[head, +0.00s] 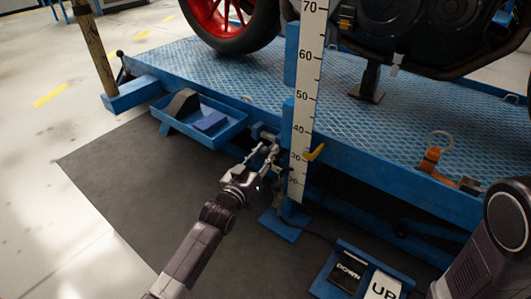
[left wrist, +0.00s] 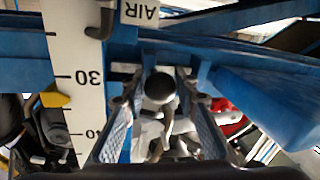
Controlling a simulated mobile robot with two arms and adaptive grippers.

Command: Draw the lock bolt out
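In the head view my left gripper (head: 267,155) is at the blue bracket (head: 262,133) on the lift's side, left of the height scale. There the bolt is mostly hidden by the fingers. My right arm enters at the lower right; its gripper is out of view.
The white height scale (head: 303,100) with a yellow pointer (head: 314,153) stands just right of the gripper. A blue side tray (head: 230,133) hangs on the left. A pedal box with DOWN (head: 348,270) and UP (head: 383,287) is on the floor. The dark mat (head: 130,190) is clear at left.

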